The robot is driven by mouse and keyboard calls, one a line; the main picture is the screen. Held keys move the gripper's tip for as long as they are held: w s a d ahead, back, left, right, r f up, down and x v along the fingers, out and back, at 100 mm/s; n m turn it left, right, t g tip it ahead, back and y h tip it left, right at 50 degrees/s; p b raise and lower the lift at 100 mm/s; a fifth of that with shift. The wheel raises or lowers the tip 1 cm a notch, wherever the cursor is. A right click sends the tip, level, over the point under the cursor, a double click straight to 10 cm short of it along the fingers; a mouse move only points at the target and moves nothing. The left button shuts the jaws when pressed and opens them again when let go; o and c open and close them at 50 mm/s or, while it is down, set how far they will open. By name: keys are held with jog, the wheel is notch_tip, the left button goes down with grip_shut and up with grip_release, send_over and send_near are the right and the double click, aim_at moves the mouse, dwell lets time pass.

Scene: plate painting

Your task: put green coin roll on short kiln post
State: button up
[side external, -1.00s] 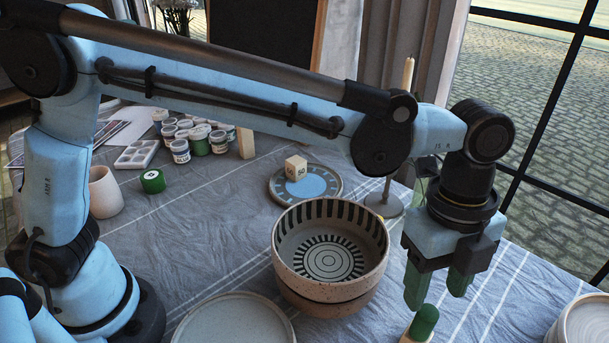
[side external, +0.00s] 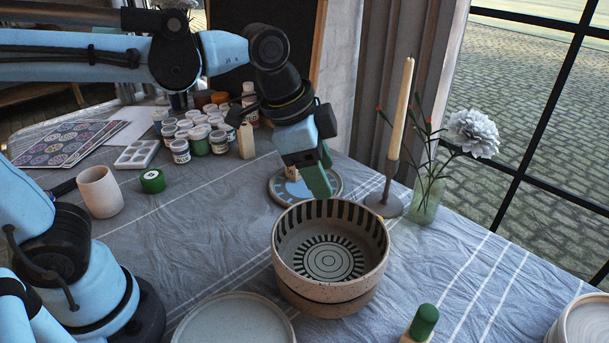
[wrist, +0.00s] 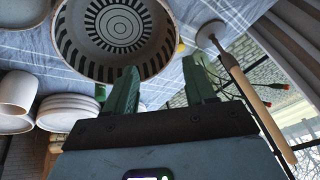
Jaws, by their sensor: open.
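The green coin roll (side external: 152,181), a short green cylinder with a pale label on its end, stands on the cloth right of a cup. The short kiln post (side external: 291,173), a small cream block, stands on the blue-faced round plate (side external: 277,190). My gripper hides most of the post in the side view. My gripper (side external: 319,190) is open and empty, its green fingers pointing down in front of the post, near the bowl's back rim. In the wrist view both fingers (wrist: 162,82) are apart with nothing between them.
A striped bowl (side external: 330,302) stands in front of my gripper. A candle holder (side external: 384,204) and a flower vase (side external: 424,203) stand to the right. Paint jars (side external: 200,142) and a taller cream block (side external: 246,141) stand behind. A green-topped object (side external: 424,321) is at the front.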

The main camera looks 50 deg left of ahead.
jog(key=s+a+f+n+t+y, duration=0.1)
jog(key=s+a+f+n, duration=0.1)
jog(key=a+n, duration=0.3)
jog(key=s+a+f+n+t, duration=0.2)
jog(key=s+a+n, duration=0.1)
jog(key=a, duration=0.3)
jog(key=shift+a+f+n+y, duration=0.35)
jog(key=shift+f+n+y, duration=0.05)
jog(key=shift+n, duration=0.5)
